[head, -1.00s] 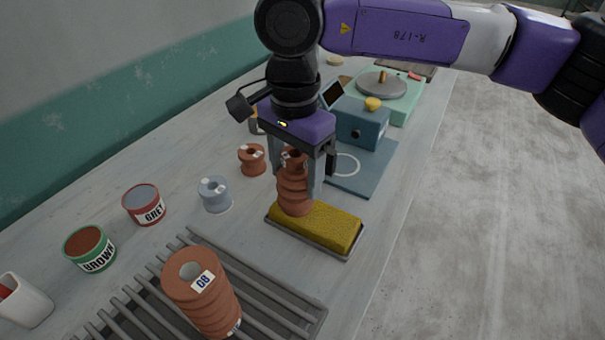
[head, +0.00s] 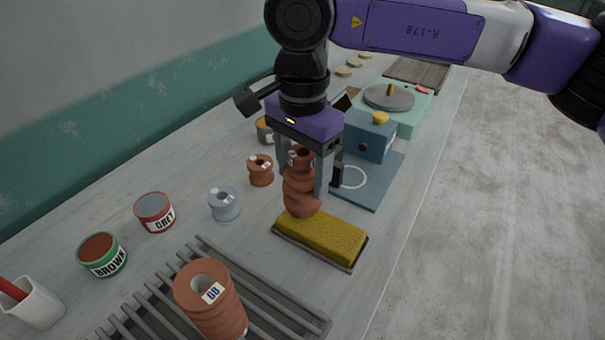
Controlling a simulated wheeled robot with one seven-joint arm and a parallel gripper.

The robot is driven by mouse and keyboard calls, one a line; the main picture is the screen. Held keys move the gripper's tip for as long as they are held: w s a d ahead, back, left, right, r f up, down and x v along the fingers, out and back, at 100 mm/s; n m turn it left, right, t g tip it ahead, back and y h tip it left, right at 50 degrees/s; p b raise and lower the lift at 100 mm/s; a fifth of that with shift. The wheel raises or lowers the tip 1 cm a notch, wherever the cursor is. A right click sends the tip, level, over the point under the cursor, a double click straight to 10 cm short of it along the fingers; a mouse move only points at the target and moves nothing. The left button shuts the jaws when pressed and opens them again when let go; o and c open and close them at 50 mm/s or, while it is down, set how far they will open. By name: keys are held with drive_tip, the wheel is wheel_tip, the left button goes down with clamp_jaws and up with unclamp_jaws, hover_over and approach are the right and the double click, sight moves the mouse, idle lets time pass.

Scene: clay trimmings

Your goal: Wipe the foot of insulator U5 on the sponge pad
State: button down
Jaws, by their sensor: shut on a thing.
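My gripper (head: 306,175) is shut on a ribbed brown insulator (head: 300,194) and holds it roughly upright. The insulator has a small white label near its top, too small to read, so I cannot tell whether it is U5. Its foot is at the left end of the yellow sponge pad (head: 325,236), which lies in a dark tray. From this angle I cannot tell whether the foot touches the sponge or is just above it.
A large brown insulator (head: 209,300) stands on the slatted rack (head: 165,310) at the front. A grey spool (head: 224,204), a brown spool (head: 261,170), a GREY tin (head: 154,212) and a BROWN tin (head: 102,255) stand left. A blue device (head: 368,136) is behind.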

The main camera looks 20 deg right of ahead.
sight(307, 151)
drive_tip(key=shift+r+p, duration=0.95)
drive_tip(key=shift+r, duration=1.05)
drive_tip(key=shift+d+r+p, duration=0.3)
drive_tip(key=shift+p, duration=0.25)
drive_tip(key=shift+s+d+r+p, duration=0.1)
drive_tip(key=shift+s+d+p, duration=0.2)
drive_tip(key=shift+p, duration=0.35)
drive_tip(key=shift+s+d+f+p, duration=0.6)
drive_tip(key=shift+s+f+p, duration=0.35)
drive_tip(key=shift+f+p, duration=0.25)
drive_tip(key=shift+s+d+f+p, duration=0.55)
drive_tip(key=shift+s+f+p, duration=0.5)
drive_tip(key=shift+p, duration=0.3)
drive_tip(key=shift+s+d+f+p, duration=0.6)
drive_tip(key=shift+s+f+p, duration=0.3)
drive_tip(key=shift+f+p, duration=0.3)
drive_tip(key=shift+f+b, duration=0.45)
drive_tip(key=shift+b, duration=0.25)
